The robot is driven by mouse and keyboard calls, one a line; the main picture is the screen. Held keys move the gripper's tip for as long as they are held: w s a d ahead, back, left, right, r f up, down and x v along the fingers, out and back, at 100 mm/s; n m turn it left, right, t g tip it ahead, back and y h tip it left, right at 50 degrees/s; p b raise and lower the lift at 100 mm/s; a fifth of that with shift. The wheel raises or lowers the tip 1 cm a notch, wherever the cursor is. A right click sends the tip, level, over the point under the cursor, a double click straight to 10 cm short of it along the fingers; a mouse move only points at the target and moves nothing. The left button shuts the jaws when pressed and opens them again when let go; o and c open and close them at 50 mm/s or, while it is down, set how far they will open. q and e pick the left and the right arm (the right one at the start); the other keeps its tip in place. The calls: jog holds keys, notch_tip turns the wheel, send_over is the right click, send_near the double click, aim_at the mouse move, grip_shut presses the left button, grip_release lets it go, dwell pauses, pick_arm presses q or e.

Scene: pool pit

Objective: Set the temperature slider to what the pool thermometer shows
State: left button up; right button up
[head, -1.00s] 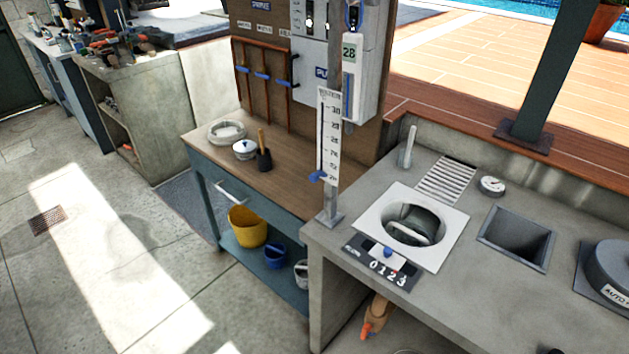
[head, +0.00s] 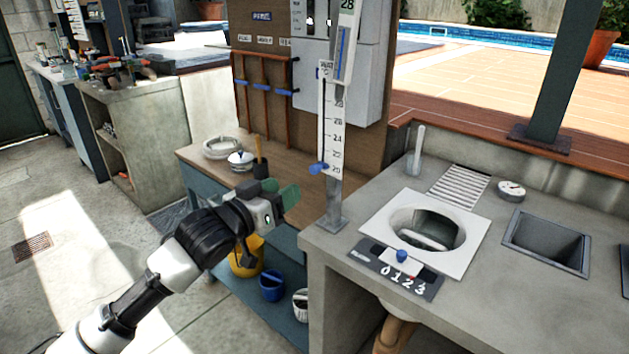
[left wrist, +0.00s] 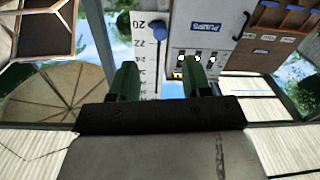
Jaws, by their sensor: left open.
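The temperature slider is a white upright scale (head: 334,135) on a grey post in the head view, with numbers rising from 20 at the bottom. Its blue knob (head: 318,168) sits at the low end, near 20. My left gripper (head: 285,197) is open and empty, left of the post and a little lower than the knob. In the left wrist view the scale (left wrist: 146,50) appears upside down beyond the open fingers (left wrist: 162,80), with the knob (left wrist: 157,24) near 20. My right gripper is not in view.
A concrete counter (head: 345,262) with a skimmer opening (head: 425,228) and a number plate (head: 395,274) stands right of the post. A wooden bench (head: 205,163) with a tool board (head: 262,100) is behind my arm. A yellow bucket (head: 243,262) is below.

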aim_at(313, 171)
pick_arm(q)
jog(key=x, duration=1)
jog(key=shift+w+d+p, duration=0.2)
jog(key=shift+w+p, duration=0.1)
jog(key=shift+p, duration=0.05)
